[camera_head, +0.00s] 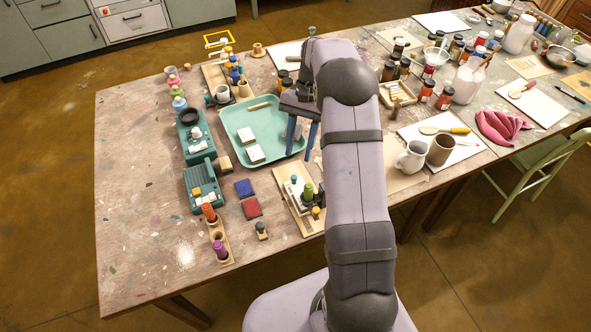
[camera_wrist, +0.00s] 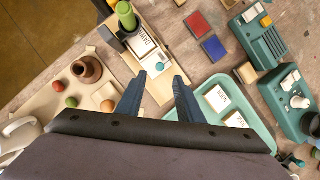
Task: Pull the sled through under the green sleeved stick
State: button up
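A pale wooden board (camera_head: 284,190) stands on the table right of the blue and red squares. An upright green sleeved stick (camera_head: 308,192) rises from a dark holder on it; the stick also shows at the top of the wrist view (camera_wrist: 126,15). A white labelled block (camera_wrist: 145,42), possibly the sled, lies beside the stick, with a teal ball (camera_wrist: 160,66) at its near end. I cannot tell whether the block is under the stick. My gripper (camera_wrist: 160,78) is open and empty above the table, beyond the teal ball end; its blue fingers show in the head view (camera_head: 302,130).
A teal tray (camera_head: 270,155) with white blocks lies left of my gripper. Blue (camera_head: 244,188) and red (camera_head: 251,208) squares lie left of the board. A white jug (camera_head: 411,158) and brown cup (camera_head: 440,150) stand to the right.

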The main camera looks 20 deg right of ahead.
aim_at(295, 177)
jog(key=shift+p+x, duration=0.7)
jog(key=shift+x, duration=2.8)
grip_shut()
